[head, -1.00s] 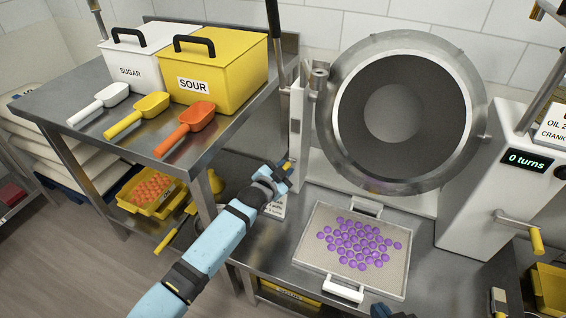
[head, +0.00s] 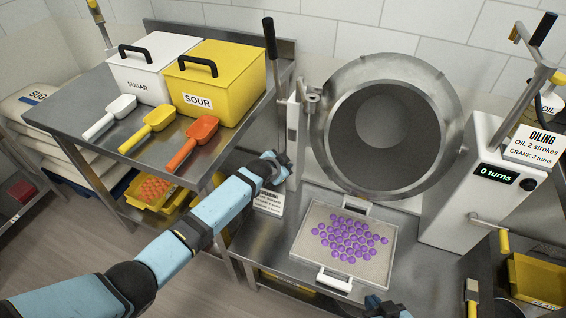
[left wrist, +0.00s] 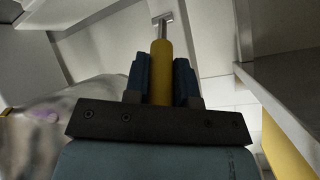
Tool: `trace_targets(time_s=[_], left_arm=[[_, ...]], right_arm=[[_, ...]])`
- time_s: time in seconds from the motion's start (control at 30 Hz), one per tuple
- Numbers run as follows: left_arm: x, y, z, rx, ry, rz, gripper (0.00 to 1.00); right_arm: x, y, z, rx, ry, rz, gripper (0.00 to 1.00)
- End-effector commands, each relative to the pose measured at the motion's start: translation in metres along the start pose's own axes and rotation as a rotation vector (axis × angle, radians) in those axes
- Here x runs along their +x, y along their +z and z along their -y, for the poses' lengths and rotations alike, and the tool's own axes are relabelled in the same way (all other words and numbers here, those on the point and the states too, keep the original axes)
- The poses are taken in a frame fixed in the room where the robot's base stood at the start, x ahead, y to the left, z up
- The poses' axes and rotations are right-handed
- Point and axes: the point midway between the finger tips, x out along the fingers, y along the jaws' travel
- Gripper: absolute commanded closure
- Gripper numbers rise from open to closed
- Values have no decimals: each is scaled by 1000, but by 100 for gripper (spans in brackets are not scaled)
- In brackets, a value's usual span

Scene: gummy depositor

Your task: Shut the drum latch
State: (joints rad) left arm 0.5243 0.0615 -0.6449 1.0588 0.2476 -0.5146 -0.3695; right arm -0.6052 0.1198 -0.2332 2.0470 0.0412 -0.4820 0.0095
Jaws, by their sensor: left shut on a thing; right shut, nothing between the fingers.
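The steel drum (head: 335,160) stands at the back right, its round dark mouth facing me. My left gripper (head: 280,166) is at the lower left of the drum, beside the white post (head: 295,125). In the left wrist view it is shut on a yellow handle (left wrist: 161,70), which sits on a metal rod with a short crosspiece at its end. This looks like the latch handle; in the head view the gripper mostly hides it. My right gripper (head: 376,303) is shut and empty at the bottom edge, below the tray, partly cut off.
A tray (head: 303,250) of purple gummies lies on the bench in front of the drum. A crank (head: 490,221) and a "0 turns" display (head: 496,174) are at right. The shelf (head: 130,150) with sugar and sour bins, and scoops, stands left, close to my left arm.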

Motion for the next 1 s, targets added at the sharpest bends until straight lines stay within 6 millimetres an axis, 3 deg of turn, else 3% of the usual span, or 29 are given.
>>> trace_targets(time_s=[0.33, 0.37, 0.43, 0.47, 0.77, 1.0], left_arm=[[0, 0, 0, 0, 1, 2, 100], [0, 0, 0, 0, 1, 2, 69], [0, 0, 0, 0, 1, 2, 53], [0, 0, 0, 0, 1, 2, 50], [-2, 0, 0, 0, 1, 1, 50], [-34, 0, 1, 1, 0, 1, 50]], right_arm=[[0, 0, 0, 0, 1, -1, 100], [0, 0, 0, 0, 1, -1, 100], [0, -1, 0, -1, 1, -2, 100], [0, -1, 0, -1, 1, -2, 100], [-1, -3, 0, -1, 1, -5, 100], [-5, -11, 0, -6, 2, -12, 100]])
